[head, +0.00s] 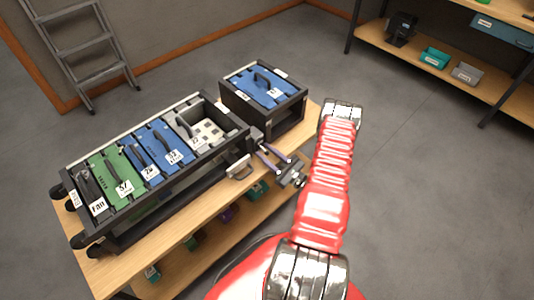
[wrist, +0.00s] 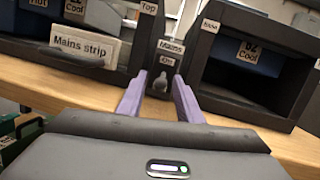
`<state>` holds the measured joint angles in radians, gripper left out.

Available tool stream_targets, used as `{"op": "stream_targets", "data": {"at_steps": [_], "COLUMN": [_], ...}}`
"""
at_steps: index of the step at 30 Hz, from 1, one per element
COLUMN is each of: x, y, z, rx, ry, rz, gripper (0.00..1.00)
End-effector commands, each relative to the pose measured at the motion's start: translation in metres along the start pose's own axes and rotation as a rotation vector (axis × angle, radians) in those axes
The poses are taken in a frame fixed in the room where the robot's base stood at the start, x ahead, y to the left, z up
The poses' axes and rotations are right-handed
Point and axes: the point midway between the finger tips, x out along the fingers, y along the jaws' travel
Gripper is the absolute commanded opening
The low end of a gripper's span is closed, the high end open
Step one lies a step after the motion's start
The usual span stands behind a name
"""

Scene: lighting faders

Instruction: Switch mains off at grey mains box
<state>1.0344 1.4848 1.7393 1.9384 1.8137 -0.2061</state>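The grey mains box (wrist: 170,58) stands between the two dark racks in the wrist view, with labels reading "Mains" and "On". A small grey switch (wrist: 160,84) is on its front, below the labels. In the head view the box (head: 256,137) is at the right end of the long rack. My gripper (wrist: 159,80) is open. Its two purple fingers point at the box, one on each side of the switch in the picture. I cannot tell whether they touch it. My gripper (head: 263,150) also shows in the head view, in front of the box.
The long rack (head: 165,195) holds green, blue and grey modules, some labelled. A smaller rack (head: 290,118) with a blue module stands to the right. Both are on a wooden bench (head: 185,222). A "Mains strip" label (wrist: 85,43) is left of my fingers. A ladder (head: 85,48) stands behind.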

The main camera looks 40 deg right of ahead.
Motion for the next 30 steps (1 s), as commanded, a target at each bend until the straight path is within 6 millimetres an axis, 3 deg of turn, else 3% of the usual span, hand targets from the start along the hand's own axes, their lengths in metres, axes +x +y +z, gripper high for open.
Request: {"op": "stream_targets", "data": {"at_steps": [11,30], "x": [-0.014,-0.101], "y": [-0.001,-0.001], "z": [0.000,-0.001], "rx": [0.001,0.001], "ry": [0.001,0.000], "rz": [-0.002,-0.004], "gripper": [0.33,0.33]}}
